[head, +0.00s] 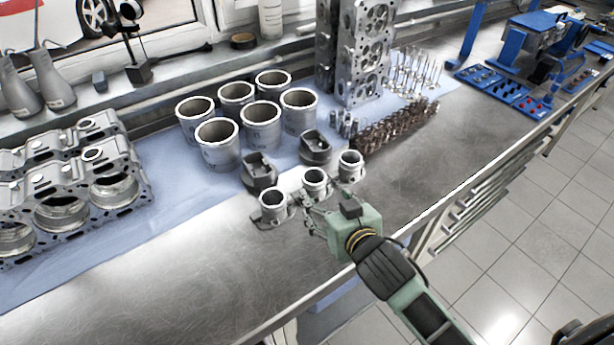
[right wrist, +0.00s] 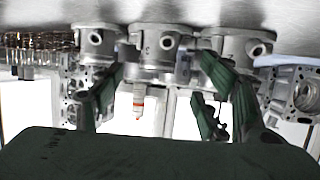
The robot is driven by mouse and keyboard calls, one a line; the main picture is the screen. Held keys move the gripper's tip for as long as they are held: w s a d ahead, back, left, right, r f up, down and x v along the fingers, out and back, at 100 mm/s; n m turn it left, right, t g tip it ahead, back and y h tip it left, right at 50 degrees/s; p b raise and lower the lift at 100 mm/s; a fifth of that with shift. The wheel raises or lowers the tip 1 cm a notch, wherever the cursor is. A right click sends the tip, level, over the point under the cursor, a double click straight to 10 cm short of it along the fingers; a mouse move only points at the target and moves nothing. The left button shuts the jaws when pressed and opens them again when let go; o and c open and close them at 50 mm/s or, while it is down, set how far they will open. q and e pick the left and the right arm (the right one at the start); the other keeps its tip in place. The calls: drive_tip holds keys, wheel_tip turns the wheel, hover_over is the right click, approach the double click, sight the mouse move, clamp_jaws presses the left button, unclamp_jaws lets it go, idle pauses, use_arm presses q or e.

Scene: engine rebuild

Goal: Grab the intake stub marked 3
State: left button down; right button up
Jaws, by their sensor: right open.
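Three grey metal intake stubs stand upright in a row on the bench: the left stub (head: 273,204), the middle stub (head: 314,181) and the right stub (head: 350,164). I cannot read a number on any of them. My right gripper (head: 325,202) is open at the near side of the middle stub. The right wrist view is upside down, with the bench at the top. There the middle stub (right wrist: 152,45) lies between the spread green fingers of the right gripper (right wrist: 162,78), with the other stubs (right wrist: 95,42) (right wrist: 245,46) outside them. My left gripper is not in view.
Two dark pistons (head: 258,172) (head: 315,148) and several cylinder liners (head: 217,146) stand behind the stubs. Valve springs (head: 395,128) and cylinder heads (head: 365,50) are further back. The engine block (head: 70,205) is at left. The front bench top (head: 190,280) is clear.

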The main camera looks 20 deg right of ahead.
sight(318, 187)
drive_tip(key=shift+w+f+p, duration=0.2)
drive_tip(key=shift+w+p, duration=0.3)
drive_tip(key=shift+w, duration=0.75)
drive_tip(key=p+x, duration=0.1)
drive_tip(key=x, duration=0.2)
drive_tip(key=shift+w+f, duration=0.1)
drive_tip(key=shift+w, duration=0.25)
drive_tip(key=shift+w+f, duration=0.1)
drive_tip(key=shift+w, duration=0.25)
drive_tip(key=shift+a, duration=0.1)
drive_tip(key=c, duration=1.4)
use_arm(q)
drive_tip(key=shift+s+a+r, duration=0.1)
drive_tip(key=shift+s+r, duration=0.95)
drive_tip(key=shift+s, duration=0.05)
use_arm(e)
drive_tip(key=shift+c, duration=0.5)
